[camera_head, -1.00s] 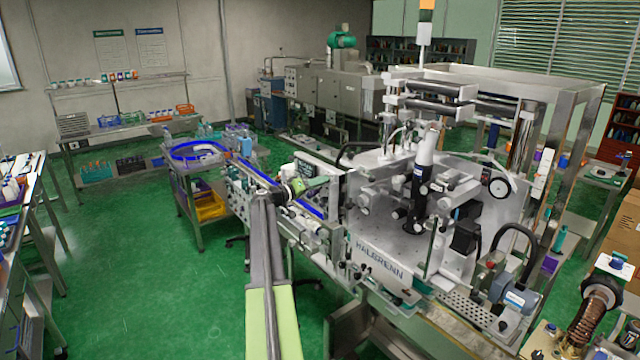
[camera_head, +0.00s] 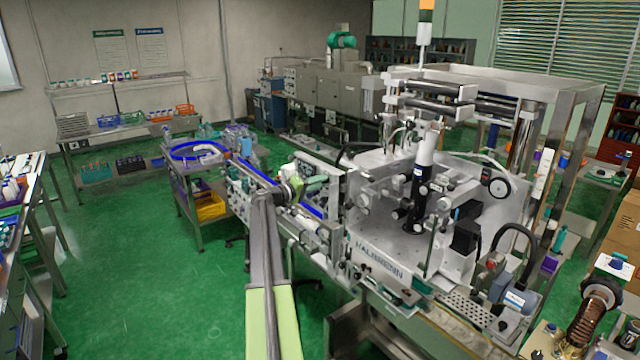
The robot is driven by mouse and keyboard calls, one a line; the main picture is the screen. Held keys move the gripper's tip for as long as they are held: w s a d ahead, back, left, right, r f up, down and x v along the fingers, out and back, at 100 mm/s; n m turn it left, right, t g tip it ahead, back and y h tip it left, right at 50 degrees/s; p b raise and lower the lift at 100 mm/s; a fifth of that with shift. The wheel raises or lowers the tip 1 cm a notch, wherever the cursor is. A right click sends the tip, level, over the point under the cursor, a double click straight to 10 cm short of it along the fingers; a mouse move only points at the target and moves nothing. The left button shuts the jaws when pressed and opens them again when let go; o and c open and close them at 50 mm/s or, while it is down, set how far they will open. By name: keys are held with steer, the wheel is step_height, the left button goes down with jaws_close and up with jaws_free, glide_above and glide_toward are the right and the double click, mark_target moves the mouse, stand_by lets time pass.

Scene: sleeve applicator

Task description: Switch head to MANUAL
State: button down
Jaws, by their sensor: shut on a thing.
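The sleeve applicator head (camera_head: 385,255), a pale metal machine marked HALBRENN, stands right of centre. A box-like panel (camera_head: 322,172) with dark and green details stands on its left side, by the conveyor. My gripper (camera_head: 306,185) is at the front of this panel, at the end of my grey and lime arm. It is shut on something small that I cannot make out. The fingertips and any switch or MANUAL marking are too small or hidden to read.
The blue-edged conveyor (camera_head: 258,175) runs left from the machine to a round blue-rimmed feeder table (camera_head: 197,150). A motor with a hose (camera_head: 515,290) is at the right front. The green floor (camera_head: 150,270) is clear on the left.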

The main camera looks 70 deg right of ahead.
steer(key=c, duration=1.2)
jaws_free()
steer(key=shift+a, duration=0.1)
steer(key=v, duration=1.7)
steer(key=shift+a, duration=0.2)
